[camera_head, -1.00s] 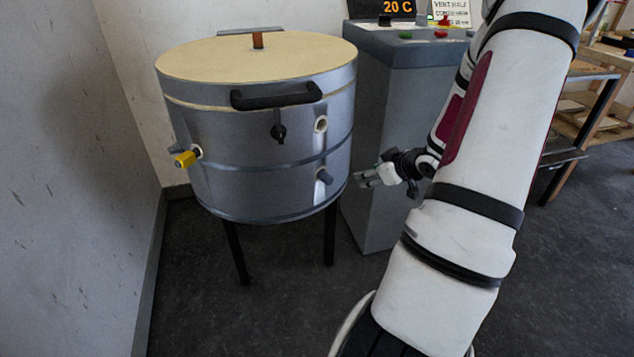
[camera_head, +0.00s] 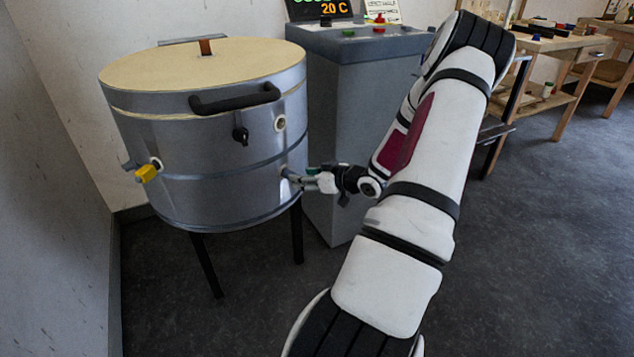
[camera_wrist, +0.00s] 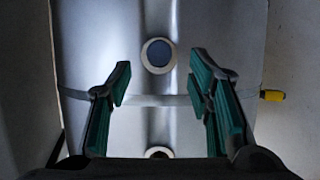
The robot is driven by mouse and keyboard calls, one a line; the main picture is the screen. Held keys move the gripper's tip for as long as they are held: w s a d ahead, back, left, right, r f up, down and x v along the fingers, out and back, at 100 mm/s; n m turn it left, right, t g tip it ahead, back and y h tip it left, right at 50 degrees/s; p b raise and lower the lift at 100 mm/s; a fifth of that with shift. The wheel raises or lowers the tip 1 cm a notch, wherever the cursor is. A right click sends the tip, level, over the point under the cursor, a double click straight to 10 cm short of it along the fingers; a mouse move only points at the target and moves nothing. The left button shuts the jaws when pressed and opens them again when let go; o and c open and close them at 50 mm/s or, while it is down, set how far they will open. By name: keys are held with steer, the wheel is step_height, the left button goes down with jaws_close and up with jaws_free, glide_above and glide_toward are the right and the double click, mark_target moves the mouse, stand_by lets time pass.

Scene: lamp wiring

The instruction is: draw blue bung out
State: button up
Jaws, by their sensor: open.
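The blue bung (camera_head: 288,173) sits in the lower right port of the grey drum-shaped kiln (camera_head: 215,178). In the wrist view the bung (camera_wrist: 158,53) shows end-on as a dark blue disc inside a pale ring. My gripper (camera_head: 302,182) is at the kiln's right side, close to the bung. In the wrist view my gripper (camera_wrist: 160,76) is open, with green-padded fingers spread left and right and nothing between them. The bung's disc lies around the level of the fingertips in the picture. Whether a finger touches the bung I cannot tell.
A yellow plug (camera_head: 147,173) sticks out at the kiln's left. An open pale port (camera_head: 280,122), a black knob (camera_head: 240,135) and a black handle (camera_head: 235,99) are above the bung. A grey control cabinet (camera_head: 345,120) stands close behind my gripper.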

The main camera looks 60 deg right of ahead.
steer(key=shift+b+x, duration=0.7)
steer(key=shift+x, duration=1.85)
steer(key=shift+c, duration=0.2)
jaws_close()
steer(key=c, duration=0.7)
jaws_free()
steer(key=shift+c, duration=0.2)
jaws_close()
steer(key=shift+s+a+p, duration=0.1)
steer(key=shift+s+p, duration=0.3)
steer(key=shift+s, duration=0.35)
steer(key=s+a+p, duration=0.1)
steer(key=s+p, duration=0.2)
steer(key=s, duration=0.6)
steer(key=shift+s+a+p, duration=0.25)
steer(key=shift+p, duration=0.1)
